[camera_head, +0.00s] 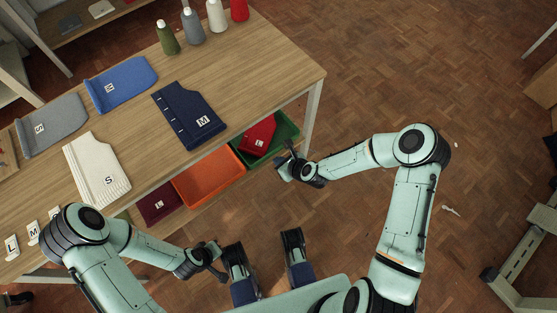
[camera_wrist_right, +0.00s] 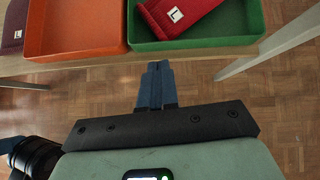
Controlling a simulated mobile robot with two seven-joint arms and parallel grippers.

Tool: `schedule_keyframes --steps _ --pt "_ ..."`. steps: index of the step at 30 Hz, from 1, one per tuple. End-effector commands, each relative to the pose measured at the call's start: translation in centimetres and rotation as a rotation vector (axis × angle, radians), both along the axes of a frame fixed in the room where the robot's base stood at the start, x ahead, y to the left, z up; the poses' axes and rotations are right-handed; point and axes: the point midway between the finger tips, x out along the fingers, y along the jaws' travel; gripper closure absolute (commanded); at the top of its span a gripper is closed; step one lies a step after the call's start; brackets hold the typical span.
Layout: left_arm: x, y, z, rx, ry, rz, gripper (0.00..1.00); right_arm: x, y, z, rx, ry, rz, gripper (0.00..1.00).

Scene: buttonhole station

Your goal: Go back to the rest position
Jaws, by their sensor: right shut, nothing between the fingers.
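My right gripper (camera_head: 291,150) is off the table's front edge, beside the green bin. My left gripper (camera_head: 217,260) is low in front of the table, near the maroon folded piece. It is small and dark, and I cannot tell whether its fingers are apart. Neither gripper visibly touches anything on the table.
The wooden table (camera_head: 285,62) bears a navy piece (camera_head: 186,112), a cream piece (camera_head: 96,165), a blue piece (camera_head: 122,82), a grey piece (camera_head: 55,124) and several thread cones. Below its front edge are an orange bin (camera_head: 208,178) and a green bin (camera_head: 284,131) holding a red piece (camera_head: 258,136).

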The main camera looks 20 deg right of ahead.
Motion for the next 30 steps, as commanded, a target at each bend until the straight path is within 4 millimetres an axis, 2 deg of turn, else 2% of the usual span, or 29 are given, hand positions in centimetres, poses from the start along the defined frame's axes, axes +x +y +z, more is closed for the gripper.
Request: schedule_keyframes --steps 10,14,17,20,24,30 --pt "0.0 0.0 0.0 0.000 -0.001 0.000 1.00 -0.1 0.1 -0.1 -0.004 0.000 0.005 1.00" --pt "0.0 0.0 0.0 0.000 -0.001 0.000 1.00 -1.3 0.3 -0.9 -0.079 -0.007 0.098 1.00" --pt "0.0 0.0 0.0 0.001 -0.002 0.001 1.00 -3.5 0.6 -2.3 -0.219 -0.024 0.278 1.00" --pt "0.1 0.0 0.0 0.001 -0.002 0.001 1.00 -6.5 0.6 -4.0 -0.395 -0.051 0.530 1.00" --pt "0.1 0.0 0.0 0.001 -0.002 0.001 1.00 -11.0 0.3 -6.1 -0.626 -0.102 0.918 1.00" --pt "0.0 0.0 0.0 0.001 -0.002 0.001 1.00 -16.9 -0.8 -7.9 -0.871 -0.198 1.458 1.00"
